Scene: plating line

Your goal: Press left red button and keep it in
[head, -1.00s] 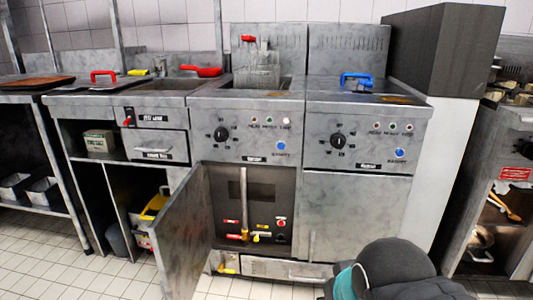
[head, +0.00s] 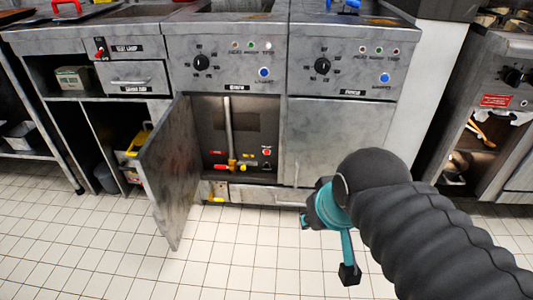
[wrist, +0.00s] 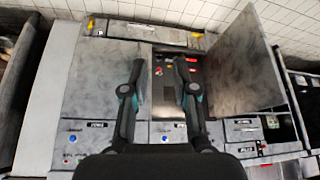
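The left fryer's lower cabinet (head: 240,118) is open. Inside it, a round red button (head: 267,152) sits at the right of the dark panel. A red handle (head: 219,167) and a yellow lever (head: 233,164) are lower left. In the wrist view, which is turned upside down, the red button (wrist: 158,72) appears small between the fingers. My gripper (wrist: 163,68) is open and empty, its two fingers apart, and it points toward the cabinet. In the head view my gripper (head: 326,245) is in front and to the right of the cabinet, clear of the button.
The open cabinet door (head: 169,170) swings out to the left of the opening. The right fryer's door (head: 338,140) is closed. Blue buttons (head: 264,72) are on the upper panels. The tiled floor (head: 120,250) in front is clear.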

